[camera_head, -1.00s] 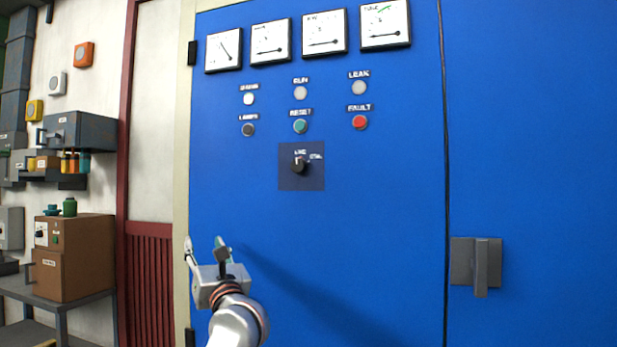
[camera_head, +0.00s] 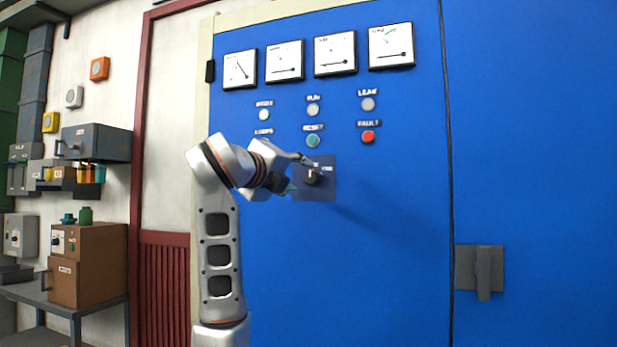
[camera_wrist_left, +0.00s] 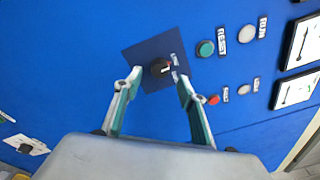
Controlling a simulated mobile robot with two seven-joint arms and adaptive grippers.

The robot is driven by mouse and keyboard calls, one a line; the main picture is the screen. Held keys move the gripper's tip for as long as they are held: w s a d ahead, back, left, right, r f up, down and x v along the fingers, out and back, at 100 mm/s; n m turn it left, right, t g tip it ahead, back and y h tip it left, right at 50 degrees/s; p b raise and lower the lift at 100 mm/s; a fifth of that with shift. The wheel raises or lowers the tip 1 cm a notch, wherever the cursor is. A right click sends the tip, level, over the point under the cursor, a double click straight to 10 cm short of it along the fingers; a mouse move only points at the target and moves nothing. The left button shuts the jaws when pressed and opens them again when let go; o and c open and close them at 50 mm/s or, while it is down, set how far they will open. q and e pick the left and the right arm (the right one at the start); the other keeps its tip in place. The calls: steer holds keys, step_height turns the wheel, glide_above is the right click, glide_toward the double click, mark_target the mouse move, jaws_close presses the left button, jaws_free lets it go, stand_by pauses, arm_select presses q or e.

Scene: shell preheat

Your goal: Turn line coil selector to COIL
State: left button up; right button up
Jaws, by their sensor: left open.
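The line coil selector (camera_head: 313,178) is a dark round knob with a pale pointer mark. It sits on a dark blue square plate (camera_head: 328,192) on the blue cabinet front, with small labels above it and to its right. The knob also shows in the left wrist view (camera_wrist_left: 159,68), ahead of and between the fingertips. My left gripper (camera_head: 297,176) is open in front of the plate, just left of the knob. In the left wrist view its two green-lined fingers (camera_wrist_left: 157,82) stand wide apart with nothing between them; I cannot tell whether either touches the knob. My right gripper is out of view.
Above the selector are a green button (camera_head: 312,141), a red button (camera_head: 368,137), several lamps and a row of meters. A grey door handle (camera_head: 480,270) is at lower right. A bench with brown boxes (camera_head: 88,265) stands at left. The cabinet front below the selector is clear.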

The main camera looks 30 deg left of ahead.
mark_target(309, 177)
arm_select(q)
steer(key=shift+w+a+p, duration=0.2)
steer(key=shift+w+p, duration=0.05)
steer(key=shift+w, duration=1.1)
steer(key=shift+w+a+p, duration=0.15)
steer(key=shift+w+p, duration=0.05)
steer(key=shift+w, duration=1.15)
steer(key=c, duration=1.1)
